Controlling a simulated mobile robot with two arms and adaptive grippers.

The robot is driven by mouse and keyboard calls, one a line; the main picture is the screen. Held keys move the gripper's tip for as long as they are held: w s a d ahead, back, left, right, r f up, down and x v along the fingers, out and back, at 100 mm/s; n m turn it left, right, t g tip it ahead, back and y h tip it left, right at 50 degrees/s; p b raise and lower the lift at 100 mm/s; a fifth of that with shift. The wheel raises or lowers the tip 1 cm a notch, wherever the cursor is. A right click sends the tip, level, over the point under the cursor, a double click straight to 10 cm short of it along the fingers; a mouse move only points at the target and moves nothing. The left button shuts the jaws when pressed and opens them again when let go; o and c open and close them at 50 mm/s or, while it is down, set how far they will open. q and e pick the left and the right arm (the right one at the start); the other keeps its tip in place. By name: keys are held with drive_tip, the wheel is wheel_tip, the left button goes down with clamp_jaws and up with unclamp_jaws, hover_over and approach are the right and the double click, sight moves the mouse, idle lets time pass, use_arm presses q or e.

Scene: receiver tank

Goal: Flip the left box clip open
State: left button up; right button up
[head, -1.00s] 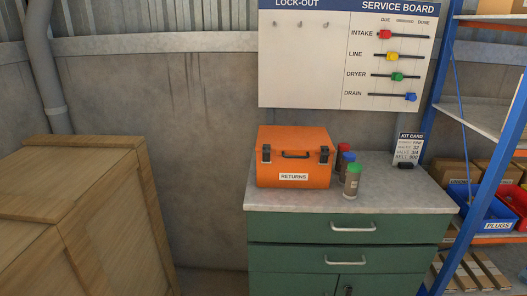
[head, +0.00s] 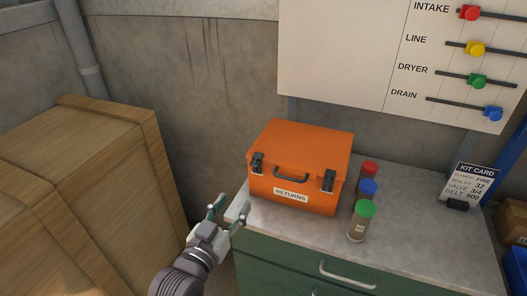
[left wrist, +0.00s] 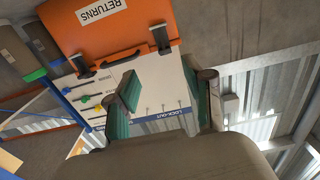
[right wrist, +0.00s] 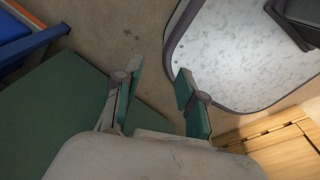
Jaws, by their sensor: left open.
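The orange box (head: 300,170) with a RETURNS label stands on the grey worktop. Its left clip (head: 257,163) is dark with a pale lower end and lies against the front, seemingly closed. The right clip (head: 328,181) looks the same. In the left wrist view the box is inverted, with the left clip (left wrist: 160,38) on the right side. My left gripper (head: 230,209) is open and empty, in front of and left of the box at the worktop's left corner, apart from the clip. My right gripper (right wrist: 161,78) is open and empty, outside the head view.
Several capped jars (head: 362,220) stand close to the box's right side. A kit card (head: 472,184) is farther right on the worktop (head: 420,235). A wooden crate (head: 80,190) stands at left. Green drawers (head: 300,270) are below the worktop.

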use_arm(q)
drive_tip(key=r, duration=0.1)
drive_tip(key=p, duration=0.2)
approach(254, 166)
drive_tip(key=w, duration=0.1)
drive_tip(key=x, duration=0.7)
drive_tip(key=shift+w+d+p, duration=0.15)
drive_tip(key=shift+w+p, duration=0.2)
drive_tip(key=shift+p, duration=0.05)
drive_tip(key=shift+w+d+f, duration=0.1)
drive_tip(key=shift+w+d, duration=0.05)
drive_tip(key=shift+w, duration=0.25)
use_arm(e)
wheel_tip(254, 166, up, 3)
drive_tip(key=shift+s+r, duration=0.1)
